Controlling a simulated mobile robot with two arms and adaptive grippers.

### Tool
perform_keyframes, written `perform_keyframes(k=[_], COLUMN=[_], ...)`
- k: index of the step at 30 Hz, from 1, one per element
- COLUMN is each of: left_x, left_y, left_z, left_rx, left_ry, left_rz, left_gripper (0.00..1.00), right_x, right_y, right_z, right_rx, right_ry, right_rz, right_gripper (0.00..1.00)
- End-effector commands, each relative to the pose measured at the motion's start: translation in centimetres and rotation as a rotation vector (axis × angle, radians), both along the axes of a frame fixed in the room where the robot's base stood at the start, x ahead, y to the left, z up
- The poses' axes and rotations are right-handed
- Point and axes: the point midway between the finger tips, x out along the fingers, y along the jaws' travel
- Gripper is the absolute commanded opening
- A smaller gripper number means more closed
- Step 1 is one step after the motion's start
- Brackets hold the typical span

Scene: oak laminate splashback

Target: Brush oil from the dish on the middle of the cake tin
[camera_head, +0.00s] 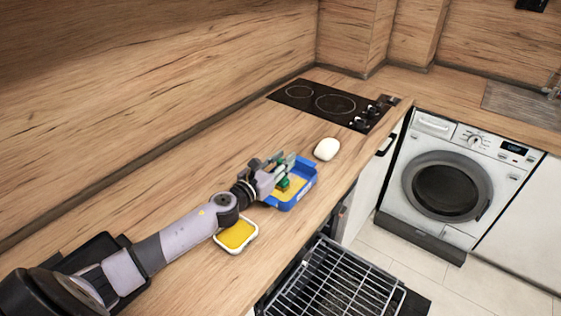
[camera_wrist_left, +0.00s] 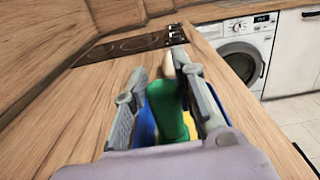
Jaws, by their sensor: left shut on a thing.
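The blue cake tin (camera_head: 308,181) sits on the wooden worktop, with a yellow-tan inner floor; a strip of it shows in the left wrist view (camera_wrist_left: 145,130). The white dish (camera_head: 220,243) holding yellow oil stands on the worktop nearer me, below my left forearm. My left gripper (camera_head: 282,170) is over the cake tin and shut on a green brush (camera_head: 284,184). The brush's green handle also shows between the fingers in the left wrist view (camera_wrist_left: 168,108). Its bristles are hidden, so I cannot tell whether they touch the tin. My right gripper is in neither view.
A white rounded object (camera_head: 327,149) lies just beyond the tin. A black hob (camera_head: 325,103) is set in the worktop farther back. An open dishwasher rack (camera_head: 330,283) is below the front edge. A washing machine (camera_head: 450,180) stands at the right.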

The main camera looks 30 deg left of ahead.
Motion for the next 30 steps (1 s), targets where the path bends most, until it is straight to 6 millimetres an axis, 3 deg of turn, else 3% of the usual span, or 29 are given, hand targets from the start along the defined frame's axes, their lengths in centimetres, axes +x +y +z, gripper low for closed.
perform_keyframes(k=[30], left_x=[2.9], left_y=[-0.5], left_z=[0.0], left_rx=[-0.001], left_ry=[0.0], left_rz=[-0.001], left_gripper=[0.0], right_x=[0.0], right_y=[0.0], right_z=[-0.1], right_rx=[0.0], right_ry=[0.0], right_rz=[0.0], right_gripper=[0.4])
